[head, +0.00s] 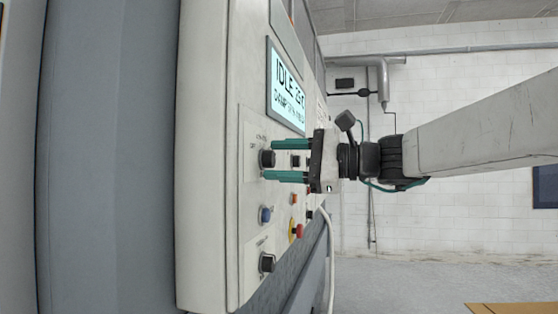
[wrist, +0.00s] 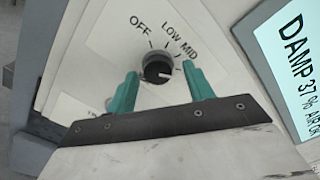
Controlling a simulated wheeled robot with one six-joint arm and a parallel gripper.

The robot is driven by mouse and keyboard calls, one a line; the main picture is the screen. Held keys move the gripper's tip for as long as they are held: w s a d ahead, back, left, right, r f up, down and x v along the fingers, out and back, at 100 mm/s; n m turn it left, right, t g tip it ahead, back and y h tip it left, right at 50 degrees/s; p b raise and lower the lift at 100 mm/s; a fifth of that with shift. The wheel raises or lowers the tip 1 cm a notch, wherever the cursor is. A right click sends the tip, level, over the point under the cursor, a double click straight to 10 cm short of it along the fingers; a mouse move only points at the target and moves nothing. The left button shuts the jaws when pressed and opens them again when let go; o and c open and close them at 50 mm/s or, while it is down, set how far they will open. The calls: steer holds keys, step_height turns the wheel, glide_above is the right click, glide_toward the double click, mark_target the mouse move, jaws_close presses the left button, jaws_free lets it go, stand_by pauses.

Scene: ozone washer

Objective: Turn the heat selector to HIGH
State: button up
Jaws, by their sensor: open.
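The heat selector is a round black knob (wrist: 158,71) on a pale panel, with OFF, LOW and MID printed around it. A HIGH label is not visible; my right finger covers part of the panel there. A pale mark on the knob points toward the right in the wrist view, near that finger. In the head view the knob (head: 267,159) sits on the upper part of the control panel. My gripper (head: 269,161) is open, its green fingers reaching toward the panel on either side of the knob. In the wrist view, gaps show between the knob and both fingertips (wrist: 160,74).
A lit display (head: 286,88) reading IDLE is above the knob. Below are a blue button (head: 265,215), a red button on yellow (head: 296,231) and another black knob (head: 267,262). A pale hose (head: 329,250) hangs beside the panel.

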steer(key=v, duration=0.7)
steer(key=shift+d, duration=0.4)
steer(key=shift+s, duration=0.1)
steer(key=s+d+f+n+g+h, duration=0.25)
steer(key=s+f+h, duration=0.2)
steer(key=f, duration=0.65)
steer(key=s+d+f+n+g+h, duration=0.15)
steer(key=s+f+n+h, duration=0.35)
steer(key=f, duration=0.6)
steer(key=s+d+f+n+h, duration=0.1)
steer(key=s+d+f+h, duration=0.3)
steer(key=s+d+f, duration=0.1)
steer(key=s+d+f+n+h, duration=0.2)
steer(key=s+d+f, duration=0.3)
steer(key=s, duration=0.5)
steer(key=shift+s+d+f+g+h, duration=0.25)
steer(key=shift+f+g+h, duration=0.15)
steer(key=shift+f+h, duration=0.5)
